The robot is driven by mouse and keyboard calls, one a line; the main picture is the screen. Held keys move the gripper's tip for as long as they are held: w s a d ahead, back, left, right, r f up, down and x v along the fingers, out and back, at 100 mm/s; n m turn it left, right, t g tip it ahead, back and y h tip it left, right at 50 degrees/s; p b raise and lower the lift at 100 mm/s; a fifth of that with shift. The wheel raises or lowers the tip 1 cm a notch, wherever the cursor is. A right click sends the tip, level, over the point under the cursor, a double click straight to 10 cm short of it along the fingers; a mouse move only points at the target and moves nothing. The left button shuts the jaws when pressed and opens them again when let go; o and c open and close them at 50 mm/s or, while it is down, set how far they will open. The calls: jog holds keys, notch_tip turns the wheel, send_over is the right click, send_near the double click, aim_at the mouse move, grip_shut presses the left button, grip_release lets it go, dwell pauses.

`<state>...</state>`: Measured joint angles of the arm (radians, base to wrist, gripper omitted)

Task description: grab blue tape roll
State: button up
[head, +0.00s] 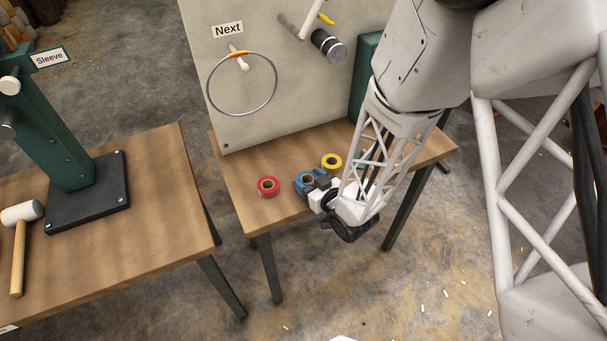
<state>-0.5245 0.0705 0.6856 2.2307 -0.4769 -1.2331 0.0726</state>
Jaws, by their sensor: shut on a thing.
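The blue tape roll (299,185) lies on the small wooden table in the middle of the head view, between a red roll and a yellow roll. My gripper (314,186) reaches in from the right, low over the table's front part. Its jaws are shut on the blue tape roll. The fingers and the arm's end hide part of the roll's right side. I cannot tell whether the roll is clear of the tabletop.
A red tape roll (268,187) lies left of the blue one, and a yellow tape roll (332,162) lies close behind at right. An upright board (290,120) with a hanging ring stands behind. A mallet (19,245) and green stand (50,140) are on the left table.

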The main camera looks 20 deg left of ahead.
jog(key=f+v, duration=0.3)
jog(key=v, duration=1.1)
jog(key=shift+s+d, duration=0.3)
jog(key=shift+d, duration=0.2)
jog(key=shift+r, duration=0.1)
jog(key=shift+w, duration=0.15)
